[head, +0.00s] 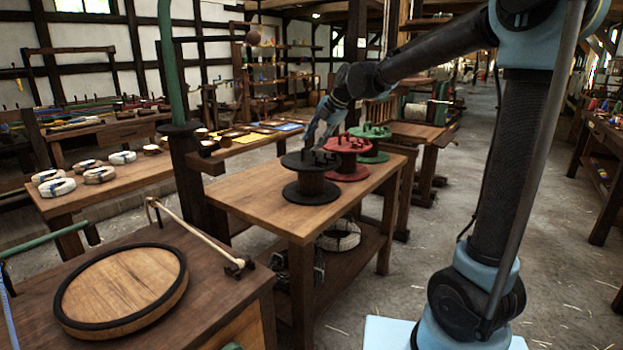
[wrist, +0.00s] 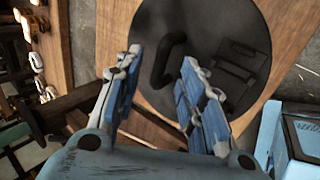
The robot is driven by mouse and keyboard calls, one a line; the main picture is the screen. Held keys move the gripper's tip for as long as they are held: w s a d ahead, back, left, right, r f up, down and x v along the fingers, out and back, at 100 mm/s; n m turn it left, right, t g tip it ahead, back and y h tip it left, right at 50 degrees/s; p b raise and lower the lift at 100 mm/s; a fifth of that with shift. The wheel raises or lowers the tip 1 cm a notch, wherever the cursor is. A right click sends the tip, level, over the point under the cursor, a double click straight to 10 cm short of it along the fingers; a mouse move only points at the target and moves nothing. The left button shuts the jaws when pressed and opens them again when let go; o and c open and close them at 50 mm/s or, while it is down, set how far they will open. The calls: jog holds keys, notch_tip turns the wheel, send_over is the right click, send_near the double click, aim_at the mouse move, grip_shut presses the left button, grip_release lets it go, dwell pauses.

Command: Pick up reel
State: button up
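A dark reel (head: 311,186) with a round top flange, a thick core and a wide base stands upright on the wooden table. A red reel (head: 348,160) and a green reel (head: 370,142) stand behind it in a row. My gripper (head: 313,145) is just above the dark reel's top. In the wrist view, the dark reel's round top (wrist: 232,32) fills the upper middle, with a curved black handle or peg (wrist: 160,62) on it. My gripper (wrist: 161,58) is open, its blue fingers either side of that part. I cannot tell whether they touch it.
The wooden table (head: 250,196) has bare top left of the dark reel. A bench with a round wooden disc (head: 121,290) stands at front left. A side table (head: 70,200) holds several pale coils. White coiled rope (head: 340,236) lies on the lower shelf.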

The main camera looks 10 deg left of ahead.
aim_at(310, 146)
jog(key=shift+x, duration=1.85)
jog(key=shift+s, duration=0.15)
jog(key=shift+c, duration=0.5)
grip_shut()
